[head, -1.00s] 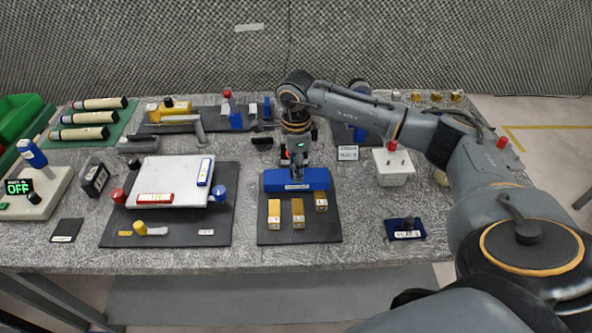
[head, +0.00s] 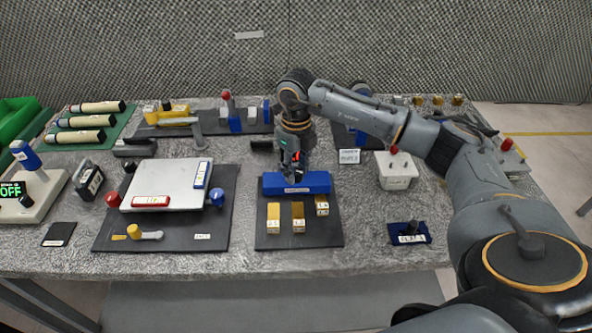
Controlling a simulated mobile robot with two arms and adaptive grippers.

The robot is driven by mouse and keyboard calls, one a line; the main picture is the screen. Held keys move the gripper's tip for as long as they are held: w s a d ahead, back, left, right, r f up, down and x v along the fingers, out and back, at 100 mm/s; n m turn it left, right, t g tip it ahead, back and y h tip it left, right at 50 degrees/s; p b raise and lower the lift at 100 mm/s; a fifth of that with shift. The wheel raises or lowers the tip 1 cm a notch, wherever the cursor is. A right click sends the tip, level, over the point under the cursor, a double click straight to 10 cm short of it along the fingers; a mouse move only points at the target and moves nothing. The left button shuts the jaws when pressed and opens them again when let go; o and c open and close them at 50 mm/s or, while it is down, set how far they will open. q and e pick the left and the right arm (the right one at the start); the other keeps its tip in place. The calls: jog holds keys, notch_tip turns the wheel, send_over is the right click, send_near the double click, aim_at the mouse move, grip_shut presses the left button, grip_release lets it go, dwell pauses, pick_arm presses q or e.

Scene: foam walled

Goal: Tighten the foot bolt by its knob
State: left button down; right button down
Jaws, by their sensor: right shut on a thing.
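My right gripper (head: 292,176) points down at the blue block (head: 318,184), at the back of a dark mat (head: 275,242). It is shut at the top of the block, where a knob appears to be; its fingers hide what they hold, so I cannot make out the knob or bolt clearly. A white label shows on the block's front. My left gripper is not in view.
Several brass blocks (head: 298,218) stand on the mat before the blue block. A white plate (head: 170,180) with red and blue knobs lies left. A white box (head: 397,175) and a blue base (head: 395,238) with a black knob stand right.

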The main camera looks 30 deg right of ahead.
jog(key=m, duration=0.5)
jog(key=shift+m, duration=0.3)
jog(key=m, duration=0.4)
jog(key=shift+m, duration=0.4)
jog(key=c, duration=1)
grip_release()
